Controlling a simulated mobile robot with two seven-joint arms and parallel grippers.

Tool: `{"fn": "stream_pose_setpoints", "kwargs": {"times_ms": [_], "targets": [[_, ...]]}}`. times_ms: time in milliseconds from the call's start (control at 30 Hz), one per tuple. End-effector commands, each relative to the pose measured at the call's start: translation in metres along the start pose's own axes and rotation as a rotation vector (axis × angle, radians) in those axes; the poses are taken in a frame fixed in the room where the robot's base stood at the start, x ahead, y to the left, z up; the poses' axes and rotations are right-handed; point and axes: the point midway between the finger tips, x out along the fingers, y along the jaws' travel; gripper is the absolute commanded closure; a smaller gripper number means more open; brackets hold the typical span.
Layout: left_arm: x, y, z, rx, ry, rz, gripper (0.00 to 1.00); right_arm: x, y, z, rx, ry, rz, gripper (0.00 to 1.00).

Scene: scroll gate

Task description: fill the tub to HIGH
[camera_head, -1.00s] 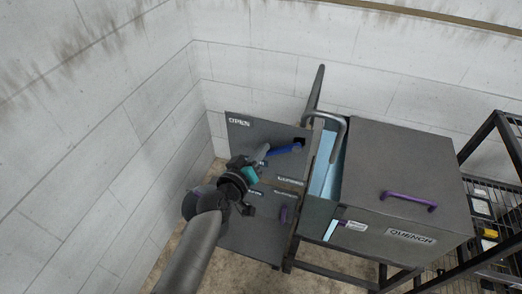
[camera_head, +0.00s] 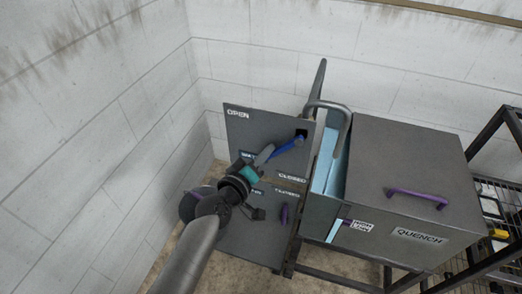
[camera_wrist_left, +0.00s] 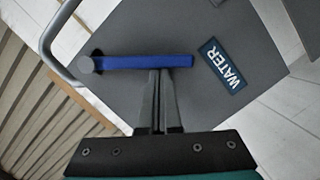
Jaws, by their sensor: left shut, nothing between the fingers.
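A dark grey panel (camera_head: 232,135) carries OPEN and CLOSED labels and a blue lever (camera_head: 289,146). In the left wrist view the blue lever (camera_wrist_left: 140,62) lies beside a WATER label (camera_wrist_left: 222,65). My left gripper (camera_head: 265,154) is shut and empty. In the wrist view my left gripper's (camera_wrist_left: 158,75) closed fingertips are at the lever's edge, apparently against it; the lever is not between them. The grey QUENCH tub (camera_head: 405,242) stands to the right, with light blue water (camera_head: 332,165) showing at its left end. Its small level label (camera_head: 362,226) is hard to read. My right gripper is not in view.
A purple lever (camera_head: 284,215) is on the lower panel (camera_head: 245,235). A bent grey pipe (camera_head: 337,108) arches over the tub's left end. The tub's lid has a purple handle (camera_head: 418,196). A black rack (camera_head: 500,200) stands at the right; white walls close off the left and back.

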Motion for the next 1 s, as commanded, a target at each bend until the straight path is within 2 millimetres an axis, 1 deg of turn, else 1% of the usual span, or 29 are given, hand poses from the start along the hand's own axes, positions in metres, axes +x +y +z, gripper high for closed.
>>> {"fn": "stream_pose_setpoints", "kwargs": {"times_ms": [33,200,400,567,667,900,1000], "targets": [[0.002,-0.007,0.009,-0.045,-0.001,0.012,1.0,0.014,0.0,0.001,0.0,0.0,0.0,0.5],[0.005,-0.009,0.023,-0.203,-0.001,0.052,1.0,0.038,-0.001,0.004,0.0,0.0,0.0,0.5],[0.009,-0.009,0.037,-0.375,-0.001,0.094,1.0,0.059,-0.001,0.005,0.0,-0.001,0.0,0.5],[0.011,-0.006,0.046,-0.488,-0.001,0.122,1.0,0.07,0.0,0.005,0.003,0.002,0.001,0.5],[0.013,-0.004,0.05,-0.543,-0.001,0.135,1.0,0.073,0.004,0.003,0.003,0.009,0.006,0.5],[0.014,0.0,0.057,-0.542,0.0,0.135,1.0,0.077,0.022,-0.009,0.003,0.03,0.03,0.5],[0.014,0.0,0.059,-0.541,0.0,0.134,1.0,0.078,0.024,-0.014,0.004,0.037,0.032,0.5]]}}
